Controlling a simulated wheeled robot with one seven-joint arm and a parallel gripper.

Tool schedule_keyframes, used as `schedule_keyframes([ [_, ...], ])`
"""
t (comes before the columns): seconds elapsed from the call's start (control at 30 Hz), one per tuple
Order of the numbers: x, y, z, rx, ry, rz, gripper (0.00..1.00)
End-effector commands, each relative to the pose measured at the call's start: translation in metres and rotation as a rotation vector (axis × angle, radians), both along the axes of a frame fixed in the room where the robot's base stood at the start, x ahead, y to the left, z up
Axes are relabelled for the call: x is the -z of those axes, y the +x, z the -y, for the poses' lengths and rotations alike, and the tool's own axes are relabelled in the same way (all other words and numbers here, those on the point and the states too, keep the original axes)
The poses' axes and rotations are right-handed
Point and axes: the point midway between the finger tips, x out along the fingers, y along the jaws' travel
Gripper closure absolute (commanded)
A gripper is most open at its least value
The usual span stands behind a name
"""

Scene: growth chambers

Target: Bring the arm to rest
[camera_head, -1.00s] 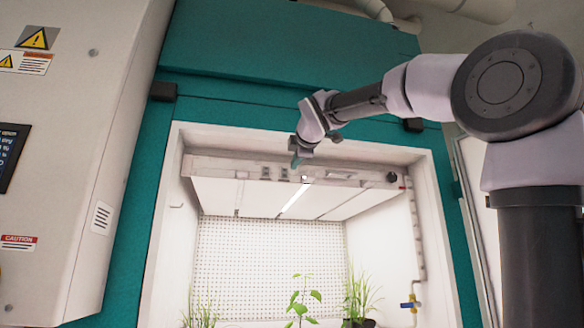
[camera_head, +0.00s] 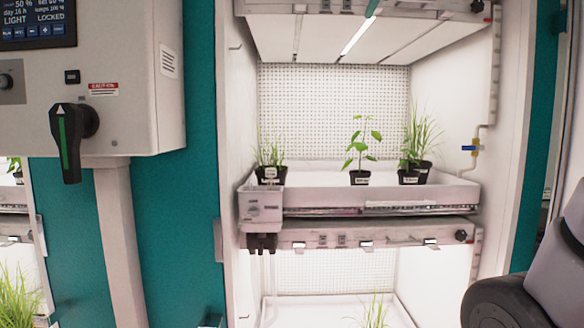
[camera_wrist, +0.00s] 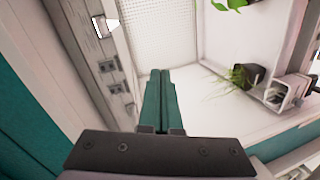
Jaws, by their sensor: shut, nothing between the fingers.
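My gripper (camera_wrist: 161,78) shows in the wrist view with its two teal fingers side by side, shut and holding nothing. The fingers point into the open, lit growth chamber. In the head view only a teal tip of my gripper (camera_head: 373,7) shows at the top edge, in front of the chamber's upper light panel (camera_head: 290,37). Part of my arm fills the lower right corner of the head view. The rest of my arm is outside the picture.
A shelf tray (camera_head: 400,195) holds several potted plants, among them a broad-leaved seedling (camera_head: 361,145). A lower shelf sits beneath. A control cabinet (camera_head: 135,60) with a black, green-marked handle (camera_head: 68,140) stands left. In the wrist view, a potted grass plant (camera_wrist: 252,77) is right of the fingers.

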Motion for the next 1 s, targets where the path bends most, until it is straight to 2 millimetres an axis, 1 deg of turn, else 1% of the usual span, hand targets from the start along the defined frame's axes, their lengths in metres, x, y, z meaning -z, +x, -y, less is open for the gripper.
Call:
schedule_keyframes([
  [0.03,0.031,-0.010,0.010,0.039,0.111,-0.060,1.00],
  [0.07,0.052,-0.016,0.015,0.068,0.194,-0.101,1.00],
  [0.1,0.081,-0.026,0.022,0.113,0.307,-0.155,1.00],
  [0.17,0.124,-0.043,0.031,0.189,0.480,-0.236,1.00],
  [0.2,0.152,-0.055,0.036,0.246,0.595,-0.288,1.00],
  [0.27,0.194,-0.075,0.042,0.337,0.764,-0.362,1.00],
  [0.3,0.220,-0.089,0.045,0.400,0.875,-0.406,1.00],
  [0.37,0.257,-0.110,0.048,0.499,1.030,-0.469,1.00],
  [0.4,0.279,-0.123,0.048,0.563,1.125,-0.506,1.00],
  [0.5,0.324,-0.152,0.047,0.705,1.322,-0.580,1.00],
  [0.6,0.353,-0.171,0.044,0.809,1.453,-0.627,1.00],
  [0.7,0.366,-0.181,0.042,0.864,1.519,-0.649,1.00],
  [0.8,0.370,-0.184,0.041,0.881,1.538,-0.655,1.00],
  [1.0,0.370,-0.183,0.042,0.879,1.535,-0.655,1.00],
])
